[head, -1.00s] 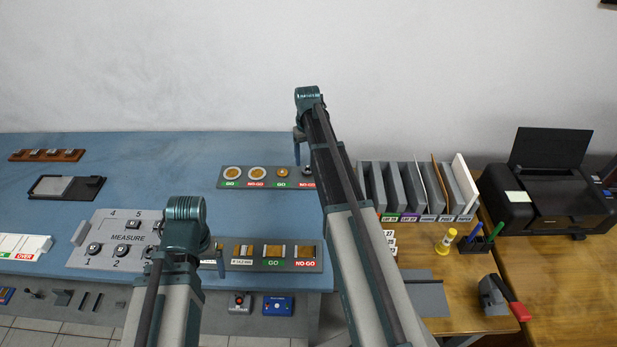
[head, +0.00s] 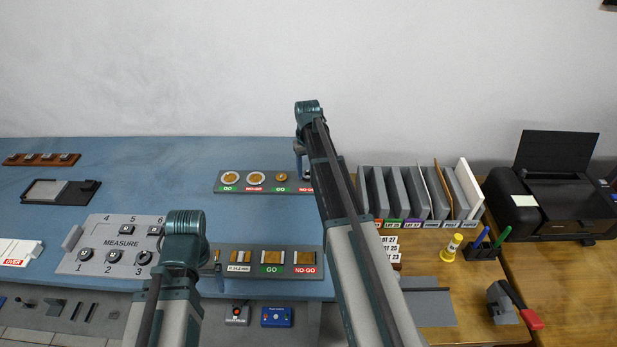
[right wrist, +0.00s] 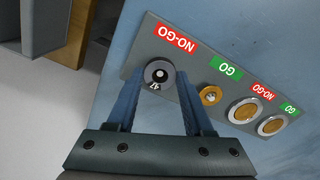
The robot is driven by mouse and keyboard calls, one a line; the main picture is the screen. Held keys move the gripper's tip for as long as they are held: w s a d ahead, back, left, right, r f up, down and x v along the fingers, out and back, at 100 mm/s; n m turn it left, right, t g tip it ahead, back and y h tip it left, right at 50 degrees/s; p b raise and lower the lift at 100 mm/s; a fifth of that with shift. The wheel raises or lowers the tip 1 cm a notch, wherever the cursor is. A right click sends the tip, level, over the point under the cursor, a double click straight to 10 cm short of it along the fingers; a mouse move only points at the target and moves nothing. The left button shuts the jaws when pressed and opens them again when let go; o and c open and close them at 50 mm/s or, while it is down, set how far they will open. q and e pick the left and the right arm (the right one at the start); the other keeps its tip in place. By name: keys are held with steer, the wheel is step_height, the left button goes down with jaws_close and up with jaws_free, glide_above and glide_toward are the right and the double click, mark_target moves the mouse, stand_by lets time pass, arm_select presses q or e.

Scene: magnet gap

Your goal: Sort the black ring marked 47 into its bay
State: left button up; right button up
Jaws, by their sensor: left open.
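The black ring marked 47 (right wrist: 160,73) shows in the right wrist view at the NO-GO place at the end of a grey gauge plate (right wrist: 203,72). A pale peg tip shows in its hole. My right gripper (right wrist: 159,78) is open, with one finger on each side of the ring and the ring not clamped. In the head view my right arm hides most of that end of the plate. My left gripper (head: 185,255) is over the front of the blue bench, by the measure plate (head: 75,262); its fingers are mostly hidden by my arm.
A second gauge plate (head: 315,253) with GO and NO-GO places lies at the bench front. Grey upright dividers (head: 398,190) with labelled bays stand on the wooden table, beside a printer (head: 560,195). Number cards and a yellow bottle (head: 449,248) stand in front of them.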

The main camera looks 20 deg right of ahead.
steer(key=c, duration=0.5)
step_height(320, 180, up, 5)
steer(key=p, duration=0.5)
